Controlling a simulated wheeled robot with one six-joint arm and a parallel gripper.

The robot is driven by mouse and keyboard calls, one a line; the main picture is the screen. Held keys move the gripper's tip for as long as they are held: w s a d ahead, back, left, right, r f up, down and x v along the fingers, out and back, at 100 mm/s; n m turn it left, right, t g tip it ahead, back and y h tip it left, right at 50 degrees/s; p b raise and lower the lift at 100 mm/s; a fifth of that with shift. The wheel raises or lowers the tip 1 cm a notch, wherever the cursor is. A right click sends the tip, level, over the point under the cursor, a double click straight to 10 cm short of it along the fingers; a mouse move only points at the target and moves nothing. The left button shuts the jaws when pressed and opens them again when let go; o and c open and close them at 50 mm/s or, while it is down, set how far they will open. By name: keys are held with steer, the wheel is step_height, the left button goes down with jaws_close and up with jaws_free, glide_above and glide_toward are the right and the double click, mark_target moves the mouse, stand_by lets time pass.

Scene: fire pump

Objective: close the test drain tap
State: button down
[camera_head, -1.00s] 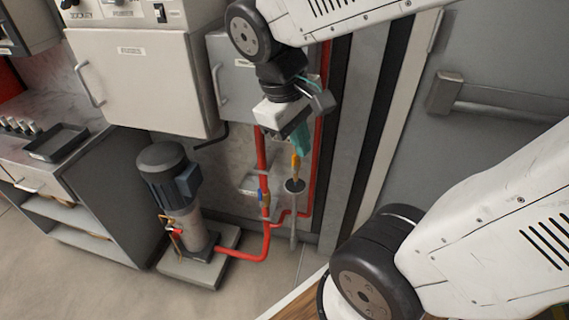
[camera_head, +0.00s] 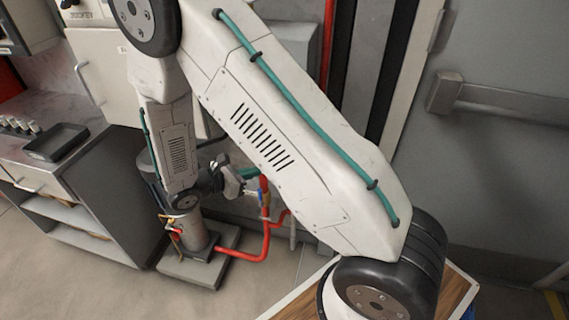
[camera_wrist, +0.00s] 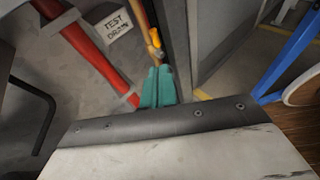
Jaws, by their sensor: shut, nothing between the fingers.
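The test drain tap shows in the wrist view as a brass body with an orange lever (camera_wrist: 155,38) on a thin pipe. A white "TEST DRAIN" label (camera_wrist: 116,22) is to its left. My gripper (camera_wrist: 160,72) has its teal fingers closed together and empty. The fingertips are just below the tap in the picture; I cannot tell whether they touch it. In the head view my gripper (camera_head: 249,173) points right near the red pipe, and my arm hides the tap.
A red pipe (camera_wrist: 92,58) runs left of the tap. A dark bent bar (camera_wrist: 38,105) is farther left. In the head view, the pump (camera_head: 190,232) stands below my wrist, on a grey plinth (camera_head: 190,270). A grey door (camera_head: 490,170) is at right.

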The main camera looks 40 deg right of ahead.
steer(key=shift+w+a+f+n+t, duration=0.1)
steer(key=shift+f+n+t, duration=0.1)
steer(key=shift+f, duration=0.25)
steer(key=shift+w+a+f+n+t, duration=0.1)
steer(key=shift+f+n, duration=0.1)
steer(key=shift+f, duration=0.2)
steer(key=r+x, duration=0.1)
steer(key=x, duration=1.3)
steer(key=shift+d+r, duration=0.2)
steer(key=shift+r, duration=0.05)
steer(key=shift+a, duration=0.1)
